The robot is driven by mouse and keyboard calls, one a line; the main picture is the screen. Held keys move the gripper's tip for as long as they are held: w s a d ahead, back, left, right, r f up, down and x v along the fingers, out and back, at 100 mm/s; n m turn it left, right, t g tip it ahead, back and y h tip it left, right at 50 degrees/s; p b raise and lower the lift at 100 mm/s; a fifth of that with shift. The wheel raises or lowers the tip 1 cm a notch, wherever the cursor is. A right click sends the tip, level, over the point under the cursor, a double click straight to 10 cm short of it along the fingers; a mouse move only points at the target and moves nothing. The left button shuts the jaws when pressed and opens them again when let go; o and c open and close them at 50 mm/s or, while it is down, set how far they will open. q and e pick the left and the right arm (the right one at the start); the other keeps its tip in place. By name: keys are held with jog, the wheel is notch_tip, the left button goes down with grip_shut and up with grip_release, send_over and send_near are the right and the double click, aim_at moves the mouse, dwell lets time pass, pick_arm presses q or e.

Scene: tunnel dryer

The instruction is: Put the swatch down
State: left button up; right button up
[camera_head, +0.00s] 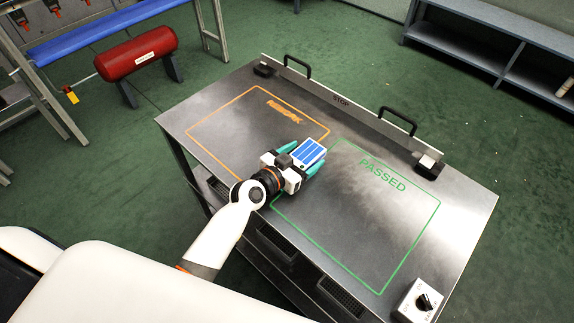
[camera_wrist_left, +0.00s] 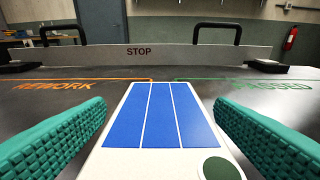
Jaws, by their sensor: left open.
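The swatch (camera_head: 309,151) is a white card or block with blue stripes, near the middle of the metal table (camera_head: 240,103). It lies by the strip between the orange REWORK outline (camera_head: 259,88) and the green PASSED outline (camera_head: 388,160). My left gripper (camera_head: 301,156) is open around it, with a teal finger on each side. In the left wrist view the swatch (camera_wrist_left: 160,112) shows a green dot near its close corner, and gaps show between it and both fingers. Its underside is hidden, so its contact with the table cannot be seen. My right gripper is not in view.
A metal STOP rail (camera_head: 341,101) with two black handles runs along the table's far edge. A control box with a black knob (camera_head: 423,302) sits at the near right corner. Both outlined areas look empty. A red roller (camera_head: 136,58) stands beyond the table's left side.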

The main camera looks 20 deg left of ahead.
pick_arm(q)
jog(key=v, duration=1)
jog(key=shift+s+a+r, duration=0.1)
jog(key=shift+s+a, duration=0.1)
jog(key=shift+s, duration=0.15)
